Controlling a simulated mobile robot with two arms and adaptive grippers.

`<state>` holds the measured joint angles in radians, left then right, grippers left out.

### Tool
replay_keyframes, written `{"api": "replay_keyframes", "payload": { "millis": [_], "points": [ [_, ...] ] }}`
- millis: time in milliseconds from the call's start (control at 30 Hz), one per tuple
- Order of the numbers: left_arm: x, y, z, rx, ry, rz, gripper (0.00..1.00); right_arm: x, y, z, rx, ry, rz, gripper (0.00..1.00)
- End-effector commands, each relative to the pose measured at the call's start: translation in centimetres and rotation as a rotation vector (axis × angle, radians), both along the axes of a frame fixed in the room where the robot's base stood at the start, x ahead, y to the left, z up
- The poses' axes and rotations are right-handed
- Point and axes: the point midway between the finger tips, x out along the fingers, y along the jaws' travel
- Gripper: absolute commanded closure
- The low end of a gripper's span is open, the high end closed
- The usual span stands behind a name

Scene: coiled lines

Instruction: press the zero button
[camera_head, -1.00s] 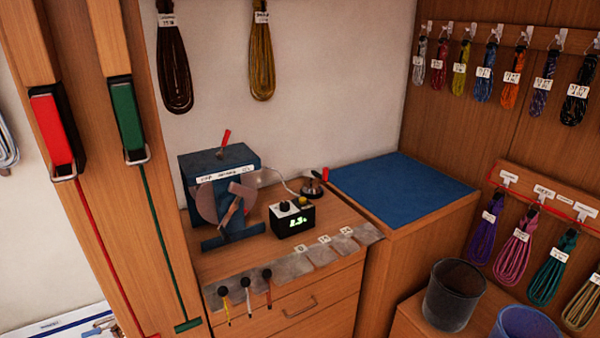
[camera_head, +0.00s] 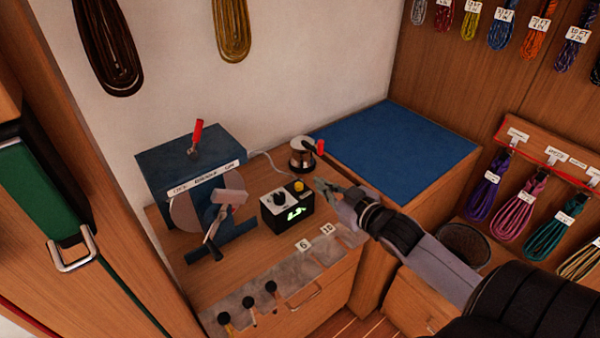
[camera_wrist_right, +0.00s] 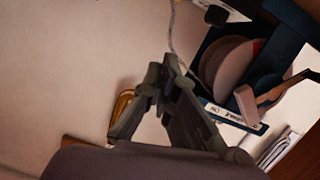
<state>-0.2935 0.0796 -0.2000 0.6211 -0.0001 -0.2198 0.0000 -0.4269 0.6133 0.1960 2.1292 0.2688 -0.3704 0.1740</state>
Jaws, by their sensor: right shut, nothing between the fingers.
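A small black box (camera_head: 287,212) with a lit green display stands on the wooden counter. Its top carries a black knob (camera_head: 280,198) and a yellow button (camera_head: 298,186); I cannot read which one is marked zero. My right gripper (camera_head: 322,186) is shut and empty, just right of the box and apart from the yellow button in the head view. In the right wrist view its fingers (camera_wrist_right: 165,75) show closed together, with the blue machine beyond; the box is not clear there. My left gripper is in no view.
A blue machine (camera_head: 190,160) with a disc and crank stands left of the box. A small metal device with a red knob (camera_head: 303,153) stands behind it. A blue mat (camera_head: 395,150) lies to the right. Coiled lines hang on the walls.

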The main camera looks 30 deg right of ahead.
Motion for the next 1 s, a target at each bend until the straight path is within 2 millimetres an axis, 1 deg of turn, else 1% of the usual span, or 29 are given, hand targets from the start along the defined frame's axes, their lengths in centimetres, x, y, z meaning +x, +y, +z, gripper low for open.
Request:
{"api": "replay_keyframes", "payload": {
  "millis": [33,100,233,367,467,600,700,833,867,900,1000],
  "points": [
    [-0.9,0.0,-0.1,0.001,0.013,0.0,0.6,0.0,0.0,0.0,0.0,0.001,0.0,1.0],
    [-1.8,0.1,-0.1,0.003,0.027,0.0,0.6,0.0,0.0,-0.1,0.0,0.001,-0.001,1.0],
    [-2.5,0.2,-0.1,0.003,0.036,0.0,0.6,0.3,-0.1,-0.1,0.0,0.001,-0.001,1.0],
    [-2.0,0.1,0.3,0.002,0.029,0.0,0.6,1.4,0.0,-0.2,0.001,-0.001,-0.002,1.0],
    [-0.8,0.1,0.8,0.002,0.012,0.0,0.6,2.9,0.0,-0.4,0.001,-0.001,-0.002,1.0],
    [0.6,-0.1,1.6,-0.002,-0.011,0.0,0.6,5.6,0.1,-0.9,-0.002,-0.001,-0.003,1.0],
    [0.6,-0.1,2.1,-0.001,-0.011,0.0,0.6,7.5,0.2,-1.2,0.0,-0.002,-0.003,1.0],
    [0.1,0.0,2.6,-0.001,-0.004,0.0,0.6,9.9,0.3,-1.8,0.0,0.0,-0.002,1.0],
    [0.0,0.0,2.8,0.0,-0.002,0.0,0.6,10.2,0.2,-2.2,-0.001,0.002,-0.002,1.0],
    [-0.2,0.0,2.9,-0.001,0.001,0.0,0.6,9.9,0.0,-3.3,-0.001,0.006,-0.003,1.0],
    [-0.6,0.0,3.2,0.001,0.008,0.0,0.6,9.9,-0.2,-4.6,-0.001,0.004,-0.003,1.0]
  ]
}}
